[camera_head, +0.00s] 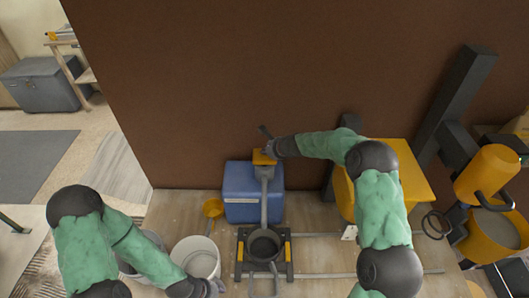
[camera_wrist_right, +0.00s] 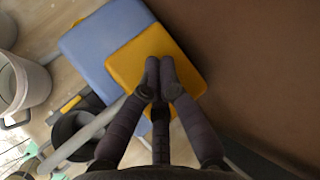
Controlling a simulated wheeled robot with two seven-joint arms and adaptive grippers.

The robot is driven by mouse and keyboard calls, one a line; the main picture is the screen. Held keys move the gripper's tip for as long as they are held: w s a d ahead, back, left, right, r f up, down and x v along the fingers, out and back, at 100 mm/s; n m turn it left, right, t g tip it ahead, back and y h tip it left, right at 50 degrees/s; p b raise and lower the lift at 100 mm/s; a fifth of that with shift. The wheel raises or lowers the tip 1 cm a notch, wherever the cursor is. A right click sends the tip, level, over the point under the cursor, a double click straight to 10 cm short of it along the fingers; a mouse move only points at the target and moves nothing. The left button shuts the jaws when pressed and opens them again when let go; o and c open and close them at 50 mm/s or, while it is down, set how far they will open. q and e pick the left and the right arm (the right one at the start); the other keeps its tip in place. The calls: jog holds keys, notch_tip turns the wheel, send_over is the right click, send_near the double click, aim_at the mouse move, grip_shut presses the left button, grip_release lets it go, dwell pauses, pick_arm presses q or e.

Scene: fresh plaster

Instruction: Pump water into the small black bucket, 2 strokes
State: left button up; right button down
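The small black bucket (camera_head: 263,246) stands on a black and yellow stand (camera_head: 241,262) under the lower end of a grey spout (camera_head: 264,200). It also shows in the right wrist view (camera_wrist_right: 72,135), partly behind the spout. Its contents are too dark to tell. The blue tank (camera_head: 240,205) with a yellow top (camera_head: 262,157) stands behind it. My right gripper (camera_head: 268,148) is over the yellow top, its fingers closed around a dark bar that looks like the pump handle (camera_head: 265,131). My left gripper (camera_head: 212,288) is low, near the white bucket; its fingers are unclear.
A white bucket (camera_head: 197,262) and a grey bucket (camera_head: 153,241) stand left of the stand. A yellow scoop (camera_head: 213,208) is beside the tank. Rails (camera_head: 318,275) lie on the floor to the right. A brown wall (camera_head: 260,80) rises close behind the tank.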

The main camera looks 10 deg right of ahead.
aim_at(265, 156)
jog(key=shift+s+a+f+b, duration=0.1)
jog(key=shift+s+f+b, duration=0.05)
jog(key=shift+f+b, duration=1.1)
dwell(1.0)
jog(key=shift+p, duration=0.3)
jog(key=shift+r+p, duration=2.5)
jog(key=shift+r, duration=0.3)
jog(key=shift+r, duration=0.1)
notch_tip(265, 156, up, 5)
jog(key=p, duration=0.4)
jog(key=shift+p, duration=0.35)
